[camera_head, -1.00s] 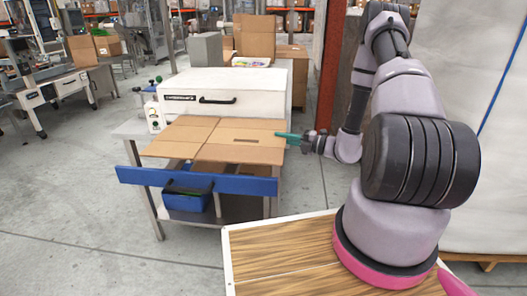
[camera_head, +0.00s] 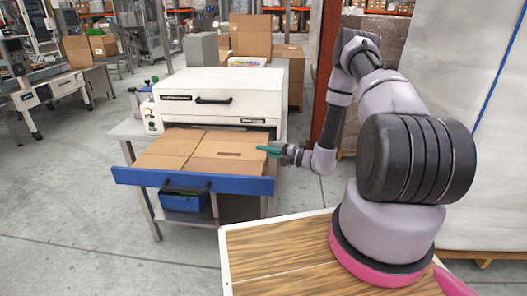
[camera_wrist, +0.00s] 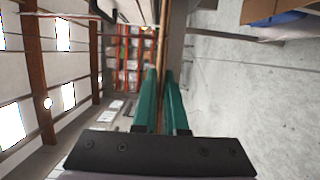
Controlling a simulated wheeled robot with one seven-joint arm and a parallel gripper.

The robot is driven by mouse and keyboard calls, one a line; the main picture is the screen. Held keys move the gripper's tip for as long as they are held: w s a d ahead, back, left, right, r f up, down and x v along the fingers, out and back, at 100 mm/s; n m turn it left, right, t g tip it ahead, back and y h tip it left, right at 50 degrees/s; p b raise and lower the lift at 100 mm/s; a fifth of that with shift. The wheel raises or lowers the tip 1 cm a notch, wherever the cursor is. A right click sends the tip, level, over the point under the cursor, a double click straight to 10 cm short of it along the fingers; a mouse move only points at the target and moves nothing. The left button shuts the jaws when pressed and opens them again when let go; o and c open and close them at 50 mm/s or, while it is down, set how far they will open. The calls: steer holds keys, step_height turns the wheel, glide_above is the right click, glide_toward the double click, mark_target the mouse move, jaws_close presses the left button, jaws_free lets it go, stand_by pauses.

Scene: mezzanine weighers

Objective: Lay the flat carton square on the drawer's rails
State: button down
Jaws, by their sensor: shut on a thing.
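The flat brown carton (camera_head: 202,147) lies level over the open drawer, whose blue front panel (camera_head: 240,185) faces me. The carton looks roughly in line with the drawer and sits low behind the panel. I cannot tell whether it touches the rails, as it hides them. My gripper (camera_head: 268,150) has green fingers shut on the carton's right edge. In the wrist view, the carton's thin edge (camera_wrist: 163,55) runs between the two fingers (camera_wrist: 162,100).
The white machine (camera_head: 222,98) stands right behind the drawer, with a dark opening above the carton. A blue bin (camera_head: 185,200) sits on the shelf below. A wood-topped surface (camera_head: 275,255) is close in front. Grey floor is free to the left.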

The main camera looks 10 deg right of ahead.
steer(key=c, duration=1.4)
jaws_free()
steer(key=shift+f, duration=0.1)
steer(key=o, duration=0.4)
steer(key=shift+o, duration=0.2)
